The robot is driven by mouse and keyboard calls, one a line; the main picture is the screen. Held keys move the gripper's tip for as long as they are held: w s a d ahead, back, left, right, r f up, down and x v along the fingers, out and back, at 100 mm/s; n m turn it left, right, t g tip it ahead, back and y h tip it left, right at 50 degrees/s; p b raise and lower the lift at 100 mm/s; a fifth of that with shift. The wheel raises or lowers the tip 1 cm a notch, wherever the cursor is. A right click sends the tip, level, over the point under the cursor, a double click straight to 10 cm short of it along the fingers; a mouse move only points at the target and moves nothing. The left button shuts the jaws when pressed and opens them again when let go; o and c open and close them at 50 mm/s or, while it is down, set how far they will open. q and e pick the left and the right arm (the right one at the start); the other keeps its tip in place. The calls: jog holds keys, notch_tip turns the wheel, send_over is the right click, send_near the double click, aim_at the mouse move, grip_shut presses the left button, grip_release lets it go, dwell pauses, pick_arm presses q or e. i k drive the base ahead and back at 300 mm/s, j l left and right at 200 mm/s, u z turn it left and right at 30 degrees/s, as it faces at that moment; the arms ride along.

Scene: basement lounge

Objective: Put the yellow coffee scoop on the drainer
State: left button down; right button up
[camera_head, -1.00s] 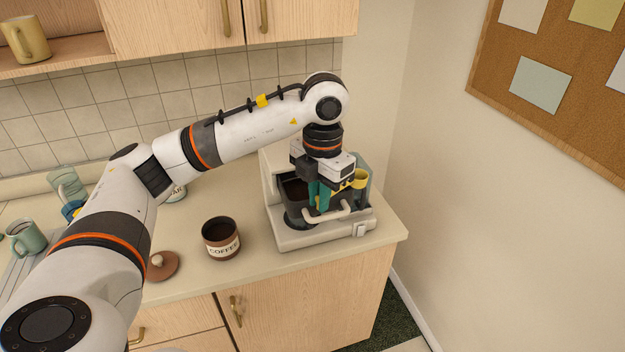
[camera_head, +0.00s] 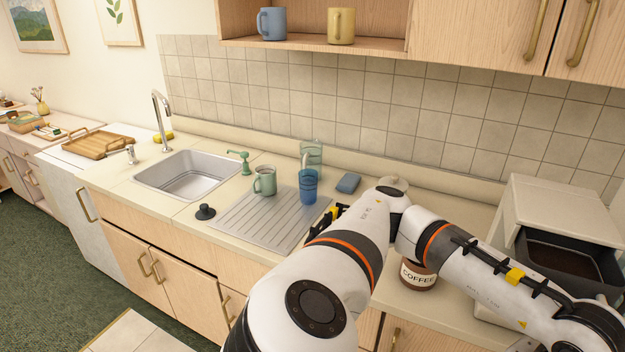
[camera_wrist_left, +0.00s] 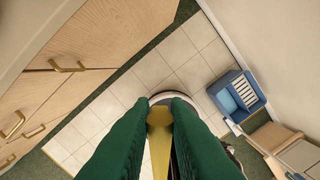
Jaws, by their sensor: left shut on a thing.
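The drainer (camera_head: 257,226) is a ribbed grey metal board on the counter beside the sink in the head view. A green mug (camera_head: 265,181) and a blue glass (camera_head: 308,187) stand on its back part; its front part is bare. My left gripper (camera_wrist_left: 160,104) shows only in the left wrist view, its green fingers shut on the yellow coffee scoop (camera_wrist_left: 160,152). The floor shows below the scoop, next to the cabinet fronts. In the head view my left arm reaches to the right, and its gripper is out of the frame. My right gripper is not in view.
My arm crosses in front of the coffee jar (camera_head: 417,277). A sink (camera_head: 188,175), black stopper (camera_head: 205,211), green dispenser (camera_head: 240,160), clear glass (camera_head: 312,152) and blue sponge (camera_head: 348,182) are near the drainer.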

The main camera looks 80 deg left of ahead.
aim_at(286, 220)
jog(key=u, duration=1.2)
jog(key=i+j+u, duration=0.2)
jog(key=u, duration=0.15)
jog(key=i+j+u, duration=0.1)
jog(key=i+u, duration=0.25)
jog(key=i, duration=0.05)
